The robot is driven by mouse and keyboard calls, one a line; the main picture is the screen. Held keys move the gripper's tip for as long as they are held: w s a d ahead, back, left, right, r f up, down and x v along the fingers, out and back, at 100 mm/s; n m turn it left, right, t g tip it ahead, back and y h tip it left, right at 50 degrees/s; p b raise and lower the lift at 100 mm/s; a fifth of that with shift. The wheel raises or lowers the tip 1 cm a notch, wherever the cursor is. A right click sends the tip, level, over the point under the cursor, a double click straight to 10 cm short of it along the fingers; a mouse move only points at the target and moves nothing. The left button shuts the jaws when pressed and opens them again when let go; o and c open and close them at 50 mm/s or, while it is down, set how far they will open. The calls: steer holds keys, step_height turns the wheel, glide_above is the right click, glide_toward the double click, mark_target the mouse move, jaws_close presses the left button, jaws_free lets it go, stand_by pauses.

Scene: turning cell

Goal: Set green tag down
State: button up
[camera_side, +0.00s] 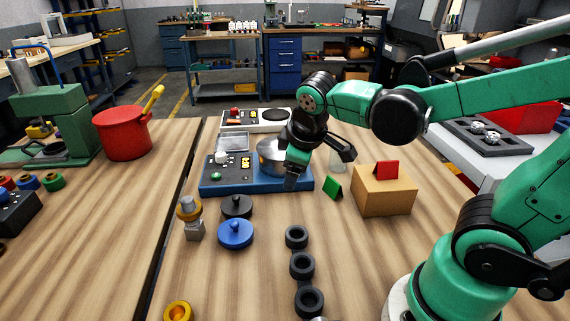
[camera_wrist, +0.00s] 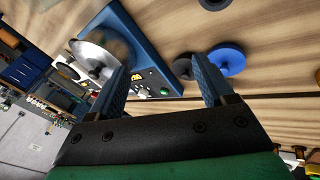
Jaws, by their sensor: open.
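The green tag (camera_side: 333,188) stands folded like a small tent on the wooden table (camera_side: 240,285), just left of a tan box. My gripper (camera_side: 318,168) is open, with its fingers spread and nothing between them. It is above and a little left of the tag, apart from it, near the blue-based device. In the wrist view my gripper (camera_wrist: 158,64) also shows its two blue fingers wide apart over the table. I do not see the green tag in that view.
A red tag (camera_side: 386,171) stands on the tan box (camera_side: 384,198). The blue-based device (camera_side: 215,188) with a metal bowl lies under my gripper. Black rings (camera_side: 302,266), a blue disc (camera_side: 235,235) and a dark disc (camera_side: 236,206) are nearer the front. Table space in front of the tag is clear.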

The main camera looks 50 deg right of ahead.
steer(key=a+m+t+y, duration=0.1)
steer(key=s+a+m, duration=0.1)
steer(key=s+a+m+t+y, duration=0.1)
steer(key=shift+s+a+r+m+t+y, duration=0.1)
steer(key=shift+a+r+m+t+y, duration=0.2)
steer(key=shift+r+m, duration=0.1)
steer(key=shift+a+m, duration=0.1)
steer(key=shift+m, duration=0.2)
steer(key=shift+c, duration=1.3)
steer(key=shift+s+a+r, duration=0.1)
steer(key=c, duration=0.4)
